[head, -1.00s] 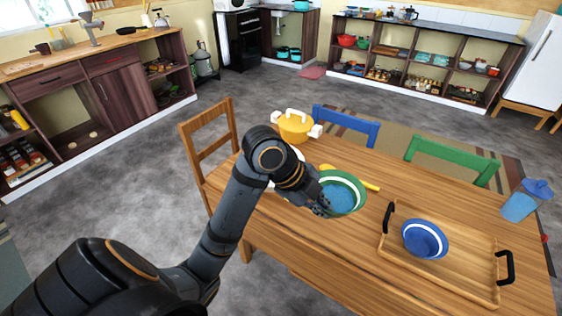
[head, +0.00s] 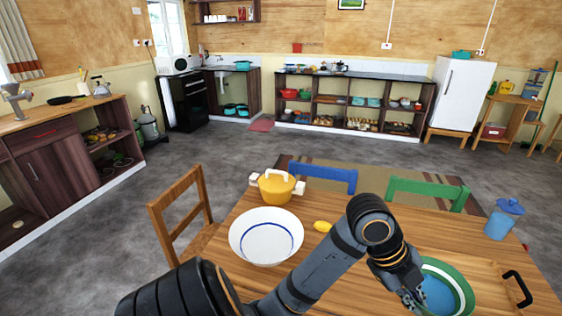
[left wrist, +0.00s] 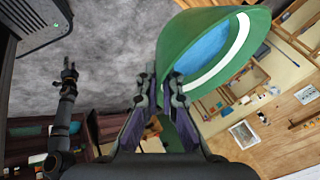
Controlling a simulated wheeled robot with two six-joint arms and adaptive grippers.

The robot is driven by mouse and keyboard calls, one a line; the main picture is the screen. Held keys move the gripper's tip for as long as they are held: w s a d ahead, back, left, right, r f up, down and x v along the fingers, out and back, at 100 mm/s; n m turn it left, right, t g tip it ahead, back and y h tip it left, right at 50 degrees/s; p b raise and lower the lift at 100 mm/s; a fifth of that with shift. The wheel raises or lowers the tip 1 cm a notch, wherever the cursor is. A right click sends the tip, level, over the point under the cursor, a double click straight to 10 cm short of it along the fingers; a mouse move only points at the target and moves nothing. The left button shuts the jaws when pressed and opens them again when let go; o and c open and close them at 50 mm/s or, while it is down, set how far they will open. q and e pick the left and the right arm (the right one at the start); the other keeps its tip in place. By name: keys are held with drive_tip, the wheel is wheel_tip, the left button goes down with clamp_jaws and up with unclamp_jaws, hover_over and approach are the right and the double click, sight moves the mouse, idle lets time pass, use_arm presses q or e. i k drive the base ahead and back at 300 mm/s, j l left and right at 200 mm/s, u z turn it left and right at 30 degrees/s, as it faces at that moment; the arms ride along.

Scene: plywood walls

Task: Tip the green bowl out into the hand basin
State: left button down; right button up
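The green bowl (head: 462,284) has a white band inside its rim and a blue inside or content; I cannot tell which. My left gripper (head: 412,294) is shut on its left edge and holds it at the lower right of the head view, in front of the tray. In the left wrist view the bowl's green wall (left wrist: 190,48) sits between the fingers (left wrist: 163,92). A wide white basin with a blue ring (head: 266,240) stands on the table, left of my left arm; its inside looks empty. My right gripper (left wrist: 68,75) shows small in the left wrist view; its opening is unclear.
The wooden tray (head: 488,268) lies behind the green bowl. A yellow pot (head: 276,186) stands behind the basin. A blue lidded jug (head: 503,219) stands far right. Chairs (head: 184,210) surround the table.

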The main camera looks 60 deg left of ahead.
sight(266, 237)
drive_tip(key=k+j+z, duration=0.1)
drive_tip(key=k+j, duration=0.25)
drive_tip(key=j, duration=0.15)
drive_tip(key=k+j, duration=0.35)
drive_tip(key=j, duration=0.15)
drive_tip(key=k+j+z, duration=0.15)
drive_tip(key=k+j, duration=0.2)
drive_tip(key=j, duration=0.15)
